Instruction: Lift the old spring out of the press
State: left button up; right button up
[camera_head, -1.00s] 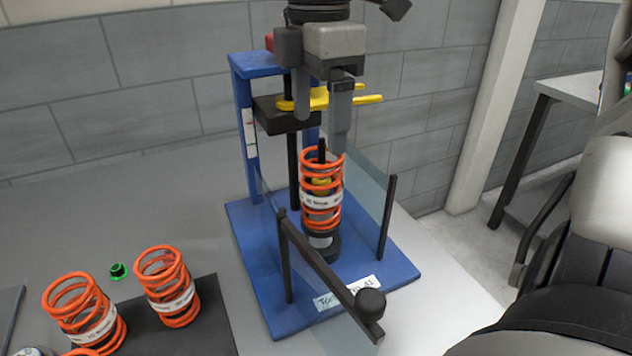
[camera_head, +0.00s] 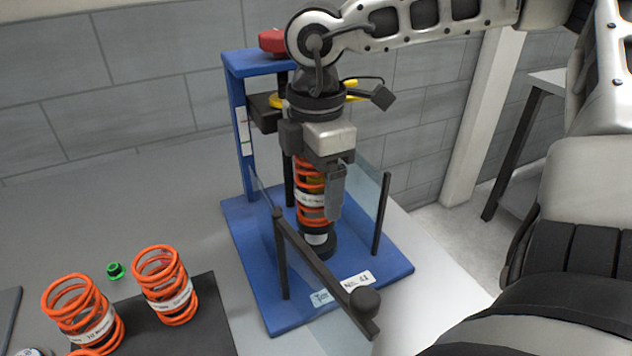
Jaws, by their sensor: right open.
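The old spring (camera_head: 307,200) is an orange coil with a white label. It stands upright in the blue press (camera_head: 262,285), around a dark strut whose black lower part (camera_head: 319,245) shows below it. My right gripper (camera_head: 322,190) comes down from above, open, at the spring's upper part. One finger shows at the coil's right side; the other finger is mostly hidden, so I cannot tell whether either touches. The gripper body covers the top of the spring. My left gripper is not in view.
Clear guard panels and a black bar with a knob (camera_head: 364,299) border the press. The press's yellow fork (camera_head: 350,98) is behind my gripper.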

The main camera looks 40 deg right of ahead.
jog(key=c, duration=1.3)
jog(key=shift+c, duration=0.2)
jog(key=shift+r, duration=0.15)
notch_tip(320, 180, up, 18)
